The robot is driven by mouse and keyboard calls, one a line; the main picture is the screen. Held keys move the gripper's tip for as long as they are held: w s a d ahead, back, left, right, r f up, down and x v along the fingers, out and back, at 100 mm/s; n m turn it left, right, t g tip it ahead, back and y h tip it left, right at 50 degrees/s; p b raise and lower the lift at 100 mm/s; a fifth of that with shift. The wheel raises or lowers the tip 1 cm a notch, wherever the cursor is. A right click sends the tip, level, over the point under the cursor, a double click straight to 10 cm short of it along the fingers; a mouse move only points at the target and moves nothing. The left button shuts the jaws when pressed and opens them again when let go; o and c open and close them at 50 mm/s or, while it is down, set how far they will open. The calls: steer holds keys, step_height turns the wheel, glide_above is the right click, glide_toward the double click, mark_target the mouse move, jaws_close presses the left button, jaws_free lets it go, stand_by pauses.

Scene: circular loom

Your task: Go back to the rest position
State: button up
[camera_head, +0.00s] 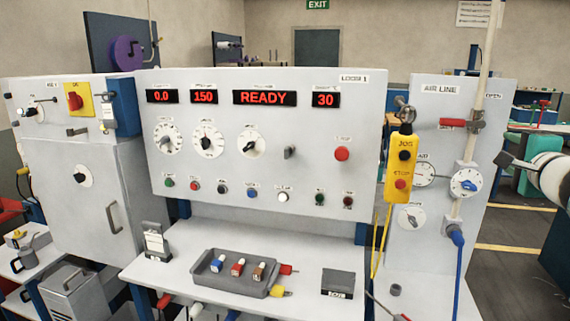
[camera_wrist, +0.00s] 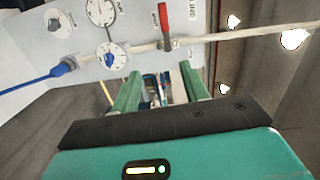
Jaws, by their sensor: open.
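My gripper (camera_wrist: 162,88) shows in the wrist view as two green fingers set apart above a teal body. The jaws are open, and nothing is held between them. The AIR LINE panel (camera_head: 475,110) stands at the right in the head view and fills the upper left of the wrist view. Its red valve handle (camera_wrist: 164,15) lies beyond the fingers, apart from them. A pale arm part, probably mine, enters at the right edge of the head view, beside the panel.
The LOOM 1 panel (camera_head: 365,125) reads READY. A yellow JOG pendant (camera_head: 401,160) hangs at its right edge. A grey tray (camera_head: 215,282) with several small parts lies on the white bench (camera_head: 190,240) below. A blue hose (camera_head: 458,265) hangs from the air line. Open floor (camera_head: 490,265) shows at right.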

steer(key=s+a+f+n+g+y, duration=0.2)
steer(key=a+f+n, duration=0.15)
steer(key=a, duration=0.45)
steer(key=s+a+f+n+g+y, duration=0.1)
steer(key=a+f+n+y, duration=0.25)
steer(key=a, duration=0.45)
steer(key=s+a+f+n+g+y, duration=0.1)
steer(key=s+a+f+n+g, duration=0.2)
steer(key=a, duration=0.5)
steer(key=s+a+f+n+g+h, duration=0.1)
steer(key=s+a+f+n+g, duration=0.1)
steer(key=s+a+f+n, duration=0.2)
steer(key=s+a+f+n+g+h, duration=0.1)
steer(key=s+a+f+n+g, duration=0.2)
steer(key=s+f, duration=0.8)
steer(key=shift+s+a+f+n, duration=0.2)
steer(key=shift+a+f+n, duration=0.45)
steer(key=shift+a+n, duration=0.45)
steer(key=shift+d+h, duration=0.15)
steer(key=shift+h, duration=0.1)
